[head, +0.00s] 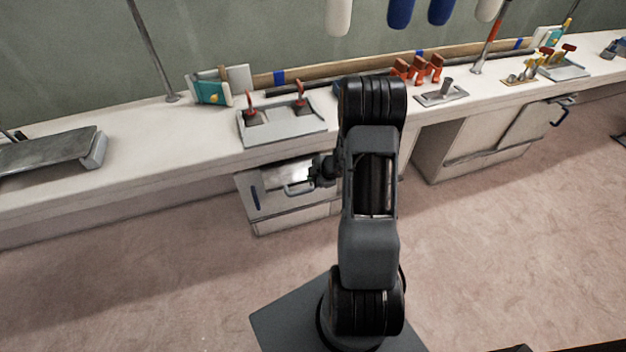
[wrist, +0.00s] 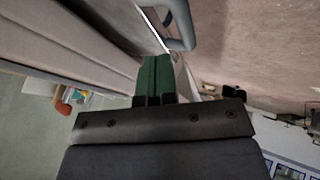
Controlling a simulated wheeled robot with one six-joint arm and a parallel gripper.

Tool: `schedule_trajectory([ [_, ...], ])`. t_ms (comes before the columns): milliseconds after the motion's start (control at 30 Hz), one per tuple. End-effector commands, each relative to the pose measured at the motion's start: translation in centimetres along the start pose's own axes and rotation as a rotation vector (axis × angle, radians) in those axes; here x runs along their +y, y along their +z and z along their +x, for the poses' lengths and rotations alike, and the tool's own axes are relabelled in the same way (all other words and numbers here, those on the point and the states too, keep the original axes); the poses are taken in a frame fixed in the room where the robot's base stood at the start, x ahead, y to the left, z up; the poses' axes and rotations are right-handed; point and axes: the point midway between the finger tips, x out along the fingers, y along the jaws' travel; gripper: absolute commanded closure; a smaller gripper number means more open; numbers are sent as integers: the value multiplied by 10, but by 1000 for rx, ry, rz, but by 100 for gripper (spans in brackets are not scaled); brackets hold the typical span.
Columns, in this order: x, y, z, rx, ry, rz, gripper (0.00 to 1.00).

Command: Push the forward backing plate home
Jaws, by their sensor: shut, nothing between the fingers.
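No part is marked as the forward backing plate, and I cannot tell which one it is. A grey plate (head: 283,124) with two red-topped fittings lies on the white bench, left of my arm. Another grey plate (head: 432,98) with an upright stub lies right of my arm. My gripper (head: 318,172) is shut and empty, low in front of the bench, beside the grey loop handle (head: 298,189) of a pale locker (head: 265,205). In the wrist view the handle (wrist: 182,30) is just beyond my fingers (wrist: 155,98). A dark green strip (wrist: 155,72) shows at my fingers; I cannot tell what it is.
The bench (head: 180,130) also holds a teal block (head: 212,92), orange clamps (head: 418,68) and a dark tray-like piece (head: 45,150) at the left. The floor (head: 170,270) is clear.

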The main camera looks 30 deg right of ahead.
Motion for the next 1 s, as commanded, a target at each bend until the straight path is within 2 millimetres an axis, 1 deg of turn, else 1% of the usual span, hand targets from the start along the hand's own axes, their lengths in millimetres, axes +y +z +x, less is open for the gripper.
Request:
schedule_trajectory([
  [33, -2, 2, 12, 0, -3, 0, 100],
  [100, -2, 2, 23, -1, -1, 1, 100],
  [300, -1, 4, 48, -5, 1, 5, 100],
  [400, -1, 5, 57, -5, 2, 7, 100],
  [600, 0, 4, 66, -6, 3, 7, 100],
  [1000, 2, 2, 67, -5, 1, 4, 100],
])
